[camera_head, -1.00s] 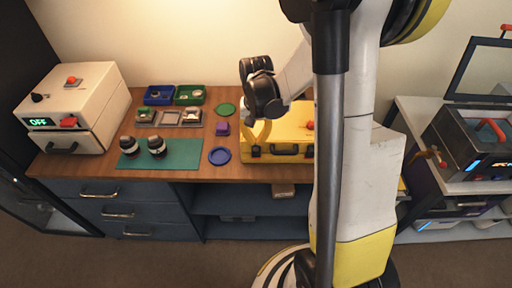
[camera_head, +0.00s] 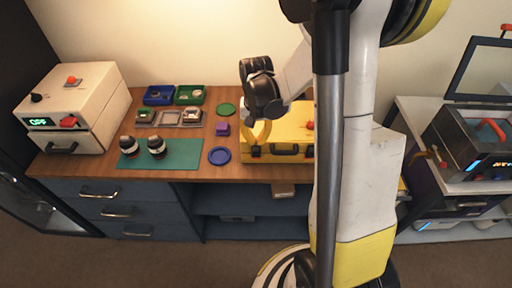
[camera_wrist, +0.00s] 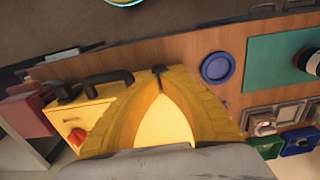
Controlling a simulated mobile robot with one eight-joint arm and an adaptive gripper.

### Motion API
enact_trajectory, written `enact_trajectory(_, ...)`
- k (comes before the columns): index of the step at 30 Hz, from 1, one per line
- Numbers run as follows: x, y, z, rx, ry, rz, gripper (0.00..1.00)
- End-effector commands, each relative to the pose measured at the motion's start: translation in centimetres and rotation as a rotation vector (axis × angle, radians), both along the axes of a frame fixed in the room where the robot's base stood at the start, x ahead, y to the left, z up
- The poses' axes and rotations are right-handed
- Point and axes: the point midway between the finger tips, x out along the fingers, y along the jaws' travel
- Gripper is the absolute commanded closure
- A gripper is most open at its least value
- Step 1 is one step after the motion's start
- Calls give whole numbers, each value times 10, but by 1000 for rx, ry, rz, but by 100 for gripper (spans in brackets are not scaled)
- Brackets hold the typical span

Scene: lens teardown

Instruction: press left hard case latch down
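The yellow hard case (camera_head: 285,122) lies closed on the wooden bench, with a dark handle (camera_head: 285,149) on its front face. Its left latch (camera_head: 256,151) is a small dark piece left of the handle. My gripper (camera_head: 257,147) is over the front left of the case, with its yellow fingers pointing down at that latch. In the wrist view the fingertips (camera_wrist: 157,74) meet at the dark left latch, and nothing shows held between them. I cannot tell whether they touch the latch. The handle (camera_wrist: 107,80) is beside the fingers there.
A blue round dish (camera_head: 219,156) and a purple block (camera_head: 222,129) are left of the case. A green mat (camera_head: 185,154) with two lenses is farther left. A red knob (camera_wrist: 77,137) is on the case top. My own arm column hides the case's right end in the head view.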

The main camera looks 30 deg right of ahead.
Motion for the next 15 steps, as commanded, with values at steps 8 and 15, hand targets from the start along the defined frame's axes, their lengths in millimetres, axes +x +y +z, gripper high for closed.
enact_trajectory(8, 0, 0, -7, 0, 0, 0, 100)
enact_trajectory(15, 0, 0, -11, 0, 0, 0, 100)
